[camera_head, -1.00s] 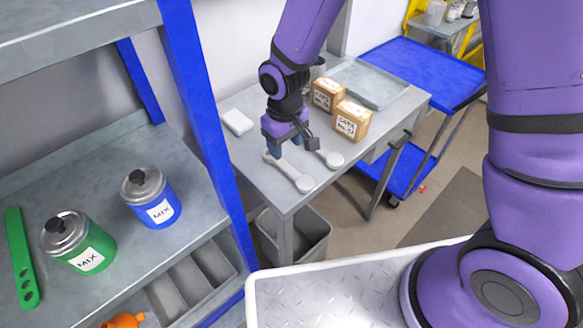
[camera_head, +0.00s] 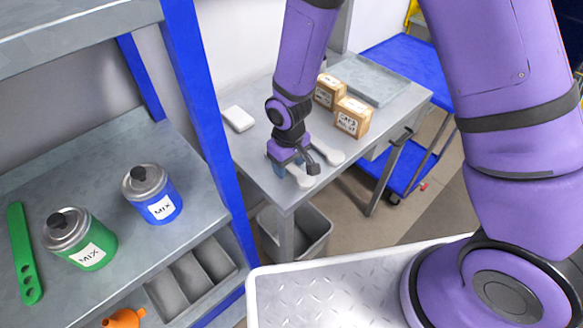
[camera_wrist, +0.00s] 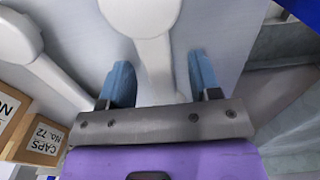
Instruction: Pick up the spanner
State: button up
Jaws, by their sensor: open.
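Two pale grey, spanner-like tools with rounded heads lie on the grey side table. The near tool (camera_head: 304,181) is partly hidden by my gripper (camera_head: 290,169) in the head view. In the wrist view its shank (camera_wrist: 155,62) runs between my two blue fingers (camera_wrist: 160,72), which are open with a gap on each side. The far tool (camera_head: 331,154) lies just right of my gripper in the head view, and at the left in the wrist view (camera_wrist: 20,40). I cannot tell from the pictures how the two tools differ.
Labelled boxes (camera_head: 351,118) and a grey tray (camera_head: 372,80) stand behind on the table (camera_head: 258,157); a white block (camera_head: 238,119) lies left. A blue-posted shelf (camera_head: 188,80) holds a green can (camera_head: 88,250), a blue can (camera_head: 160,208) and a green holed bar (camera_head: 22,250).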

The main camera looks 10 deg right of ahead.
grip_shut()
jog(key=shift+r, duration=0.1)
